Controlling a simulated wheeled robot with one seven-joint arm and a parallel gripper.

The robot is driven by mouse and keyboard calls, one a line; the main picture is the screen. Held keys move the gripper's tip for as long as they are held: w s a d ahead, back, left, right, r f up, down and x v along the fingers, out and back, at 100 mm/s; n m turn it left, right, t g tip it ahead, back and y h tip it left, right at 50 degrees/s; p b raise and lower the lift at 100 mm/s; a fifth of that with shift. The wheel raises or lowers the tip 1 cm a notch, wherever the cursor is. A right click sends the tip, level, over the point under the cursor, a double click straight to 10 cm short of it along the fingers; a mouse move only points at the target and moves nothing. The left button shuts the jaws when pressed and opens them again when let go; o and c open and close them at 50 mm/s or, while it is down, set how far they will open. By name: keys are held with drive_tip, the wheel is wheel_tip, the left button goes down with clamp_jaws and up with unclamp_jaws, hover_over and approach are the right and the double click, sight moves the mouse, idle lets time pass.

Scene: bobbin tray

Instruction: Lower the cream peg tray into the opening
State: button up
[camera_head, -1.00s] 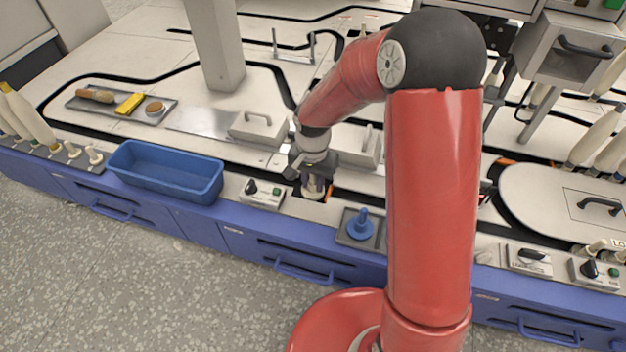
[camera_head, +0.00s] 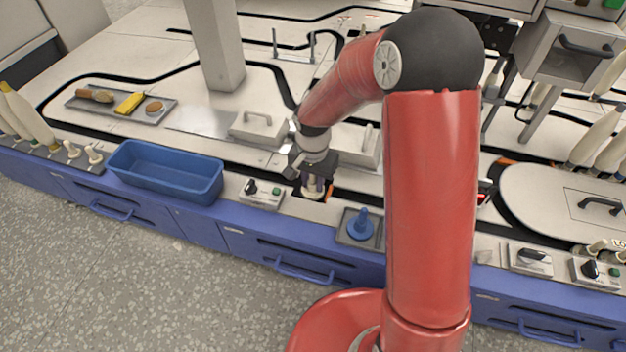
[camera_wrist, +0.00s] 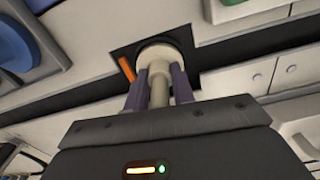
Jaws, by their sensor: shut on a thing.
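The cream peg tray (camera_wrist: 161,52) shows in the wrist view as a round cream base with an upright peg. My gripper (camera_wrist: 160,85) is shut on the peg, with one dark finger on each side. The dark opening (camera_wrist: 125,58) in the worktop lies around and behind the base. In the head view my gripper (camera_head: 313,184) points down over the opening (camera_head: 327,190) near the front edge. The cream base (camera_head: 312,194) shows just below the fingers. I cannot tell how deep the base sits in the opening.
A control box (camera_head: 262,193) stands just left of the opening, and a grey tray with a blue peg (camera_head: 361,226) to its right. White handled blocks (camera_head: 257,128) lie behind. A blue bin (camera_head: 165,172) is further left. An orange strip (camera_wrist: 127,68) shows at the opening's edge.

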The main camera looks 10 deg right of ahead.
drive_tip(key=shift+f+b, duration=0.5)
drive_tip(key=shift+f, duration=0.15)
drive_tip(key=o, duration=0.7)
drive_tip(key=shift+r, duration=0.2)
drive_tip(key=shift+r+p, duration=4.05)
drive_tip(key=shift+r, duration=1.35)
